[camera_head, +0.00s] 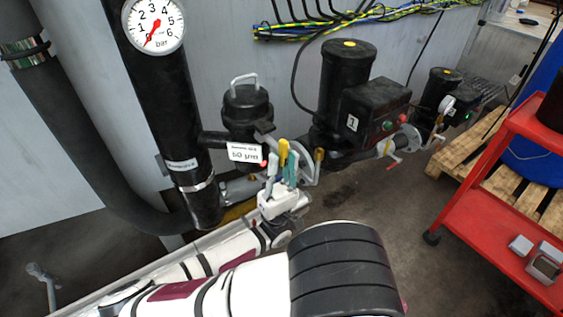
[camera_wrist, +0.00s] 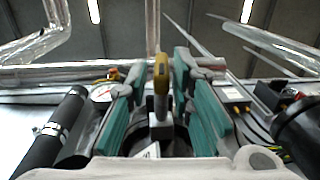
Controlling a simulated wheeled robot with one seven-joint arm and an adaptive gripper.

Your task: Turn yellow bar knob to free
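The yellow bar knob (camera_head: 283,152) stands upright at the pipework in the middle of the head view. In the wrist view the yellow bar (camera_wrist: 161,75) rises between my two teal-padded fingers, a little nearer the right one. My gripper (camera_head: 280,172) is open around the bar, with a visible gap on both sides in the wrist view (camera_wrist: 160,90). Contact with the bar does not show. The knob's base is partly hidden by my gripper.
A black filter housing (camera_head: 246,110) with a white label (camera_head: 246,154) stands just behind left. A black pump (camera_head: 345,85) stands right. A pressure gauge (camera_head: 153,24) sits on the thick black pipe. A red cart (camera_head: 500,200) is at the far right.

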